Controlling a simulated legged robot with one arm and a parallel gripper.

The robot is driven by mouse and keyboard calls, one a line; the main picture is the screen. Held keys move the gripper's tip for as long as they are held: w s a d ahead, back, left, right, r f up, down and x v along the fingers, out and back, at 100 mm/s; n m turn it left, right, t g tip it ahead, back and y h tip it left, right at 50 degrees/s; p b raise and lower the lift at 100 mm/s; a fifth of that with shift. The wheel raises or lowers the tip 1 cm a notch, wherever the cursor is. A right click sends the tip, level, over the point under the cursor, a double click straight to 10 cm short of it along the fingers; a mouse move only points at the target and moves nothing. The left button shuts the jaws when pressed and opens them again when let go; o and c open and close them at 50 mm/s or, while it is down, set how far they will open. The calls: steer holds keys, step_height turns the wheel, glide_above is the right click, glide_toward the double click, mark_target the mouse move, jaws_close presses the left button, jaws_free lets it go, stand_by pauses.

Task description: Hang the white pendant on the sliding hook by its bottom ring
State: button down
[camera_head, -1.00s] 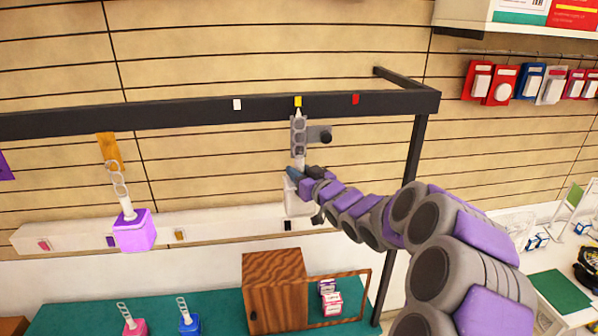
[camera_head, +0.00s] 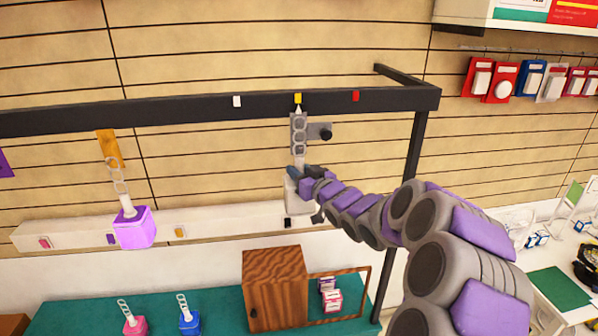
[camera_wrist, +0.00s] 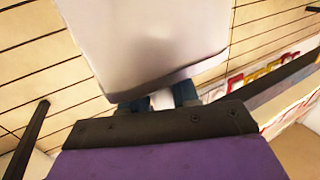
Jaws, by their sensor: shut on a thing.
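The white pendant (camera_head: 297,201) is in my gripper (camera_head: 303,173), below the black rail. Its white cube hangs beneath my fingers, and its chain of rings rises above them in front of the grey sliding hook (camera_head: 299,122), under the yellow marker. I cannot tell whether a ring is around the hook. In the wrist view the pendant's pale cube (camera_wrist: 150,40) fills the upper middle, and my blue-grey fingertips (camera_wrist: 160,98) close on its white stem. The bottom ring is hidden there.
The black rail (camera_head: 190,107) carries white, yellow and red markers. A purple pendant (camera_head: 134,228) hangs from an orange hook at left. Pink (camera_head: 135,325) and blue (camera_head: 189,321) pendants stand on the green table (camera_head: 225,310), beside a wooden cabinet (camera_head: 273,290). A black knob (camera_head: 326,135) sits beside the grey hook.

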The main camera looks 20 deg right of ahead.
steer(key=shift+c, duration=0.6)
jaws_free()
stand_by(0.3)
steer(key=s+a+b, duration=0.2)
steer(key=s, duration=0.5)
steer(key=shift+s+b, duration=0.15)
steer(key=shift+b, duration=0.25)
stand_by(0.4)
steer(key=shift+a, duration=0.1)
